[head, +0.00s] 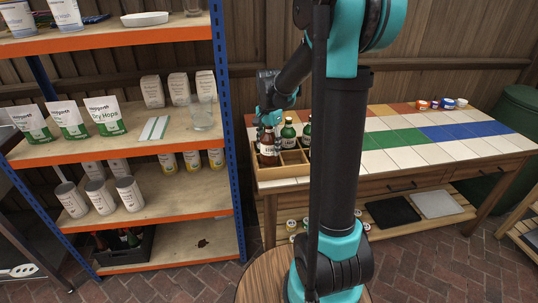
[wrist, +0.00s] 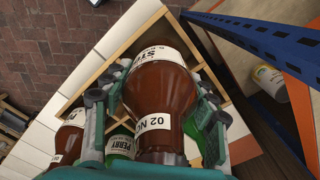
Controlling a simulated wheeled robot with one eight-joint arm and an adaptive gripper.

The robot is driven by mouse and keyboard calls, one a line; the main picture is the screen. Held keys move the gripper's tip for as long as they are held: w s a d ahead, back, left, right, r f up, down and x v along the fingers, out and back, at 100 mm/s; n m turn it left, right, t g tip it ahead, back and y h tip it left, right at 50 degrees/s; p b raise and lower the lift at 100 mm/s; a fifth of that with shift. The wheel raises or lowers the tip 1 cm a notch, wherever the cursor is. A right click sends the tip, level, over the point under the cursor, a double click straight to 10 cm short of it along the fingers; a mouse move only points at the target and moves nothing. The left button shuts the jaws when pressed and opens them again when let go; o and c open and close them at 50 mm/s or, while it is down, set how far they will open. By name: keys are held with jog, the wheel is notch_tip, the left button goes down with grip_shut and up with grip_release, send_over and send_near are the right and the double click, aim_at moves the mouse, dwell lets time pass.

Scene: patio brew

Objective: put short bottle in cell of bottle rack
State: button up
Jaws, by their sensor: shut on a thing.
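My gripper (head: 268,118) is shut on a short brown bottle (head: 268,150) with a white label, around its upper part. In the wrist view the gripper's fingers (wrist: 158,108) press on both sides of the brown bottle (wrist: 160,88). The wooden bottle rack (head: 283,172) stands at the left end of the tiled table. The held bottle is upright at the rack's left cell; whether its base rests on the cell floor is hidden. Green bottles (head: 288,132) stand in the rack behind and to the right. The wrist view also shows the rack's dividers (wrist: 88,80).
A blue-and-orange shelf unit (head: 228,140) with bags and cans stands close on the left. The tiled table (head: 440,140) is mostly clear right of the rack, with small jars (head: 435,104) at its far edge. Another brown bottle (wrist: 65,145) shows in the wrist view.

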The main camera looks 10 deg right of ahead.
jog(key=shift+f, duration=2.1)
jog(key=o, duration=1.7)
jog(key=shift+f, duration=0.1)
notch_tip(320, 180, up, 12)
jog(key=shift+r, duration=0.15)
